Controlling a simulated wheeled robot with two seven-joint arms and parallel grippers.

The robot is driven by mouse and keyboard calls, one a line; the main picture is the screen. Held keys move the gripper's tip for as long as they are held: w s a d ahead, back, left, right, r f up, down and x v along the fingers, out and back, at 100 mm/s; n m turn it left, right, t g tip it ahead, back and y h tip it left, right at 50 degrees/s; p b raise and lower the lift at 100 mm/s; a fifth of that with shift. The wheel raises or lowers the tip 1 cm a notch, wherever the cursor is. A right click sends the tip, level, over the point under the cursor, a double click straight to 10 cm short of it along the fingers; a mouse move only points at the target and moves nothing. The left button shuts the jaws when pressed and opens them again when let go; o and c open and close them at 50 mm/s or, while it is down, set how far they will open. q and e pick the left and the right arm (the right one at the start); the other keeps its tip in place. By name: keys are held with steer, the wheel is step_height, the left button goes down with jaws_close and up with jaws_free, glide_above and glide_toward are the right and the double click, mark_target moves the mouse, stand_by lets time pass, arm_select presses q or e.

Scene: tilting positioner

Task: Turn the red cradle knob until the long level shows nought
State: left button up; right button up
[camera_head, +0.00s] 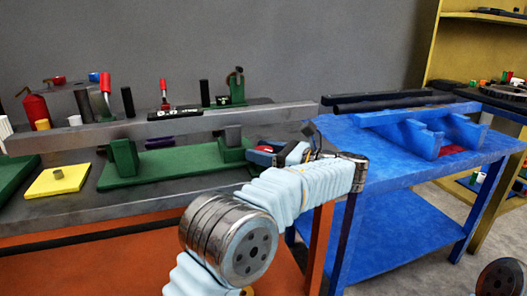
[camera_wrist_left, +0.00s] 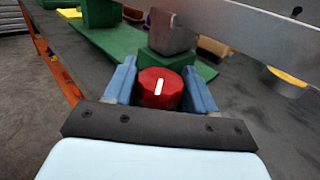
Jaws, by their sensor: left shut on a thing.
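The red cradle knob (camera_wrist_left: 160,92), with a white mark pointing nearly straight up, sits between the blue fingers of my left gripper (camera_wrist_left: 160,72), which is shut on it. In the head view my left gripper (camera_head: 262,154) is at the right end of the green cradle (camera_head: 170,168) and hides the knob. A long grey beam (camera_head: 80,138) lies across the cradle. On the beam stands a black level with a small display (camera_head: 175,113); its digits are too small to read surely. My right gripper is out of view.
A blue table (camera_head: 390,180) with blue supports and dark bars stands to the right. A yellow pad (camera_head: 58,181) with a small grey block lies left of the cradle. A red bottle (camera_head: 36,109) and several tools stand behind the beam.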

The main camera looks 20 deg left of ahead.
arm_select(q)
steer(key=shift+a+r, duration=0.1)
steer(key=shift+r, duration=0.05)
steer(key=o, duration=0.7)
steer(key=shift+c, duration=0.2)
steer(key=v, duration=1.3)
steer(key=shift+d, duration=0.45)
